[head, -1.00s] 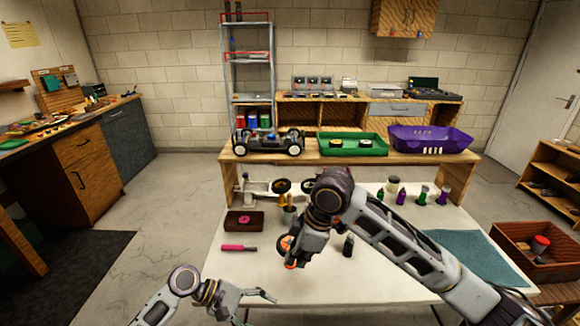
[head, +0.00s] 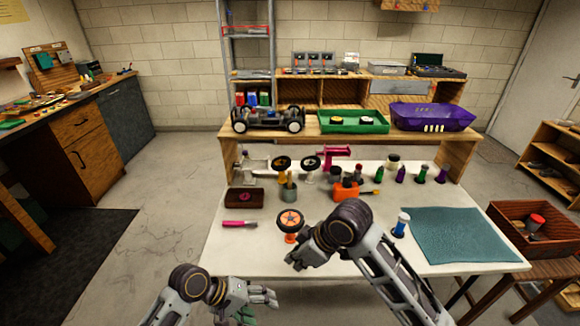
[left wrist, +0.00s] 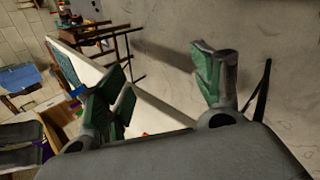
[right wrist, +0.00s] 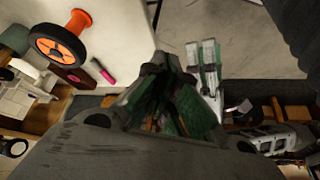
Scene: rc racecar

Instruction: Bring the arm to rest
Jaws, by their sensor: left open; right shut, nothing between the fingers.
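My right gripper (head: 297,262) hangs over the front of the white table, close to a black wheel with an orange hub (head: 290,219) on an orange stand. It is shut and empty, and its fingers show close together in the right wrist view (right wrist: 180,80). The wheel also shows in the right wrist view (right wrist: 57,40), apart from the fingers. My left gripper (head: 272,296) is at the table's front edge, low and to the left of the right one. It is open and empty, with its green-padded fingers spread in the left wrist view (left wrist: 165,85).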

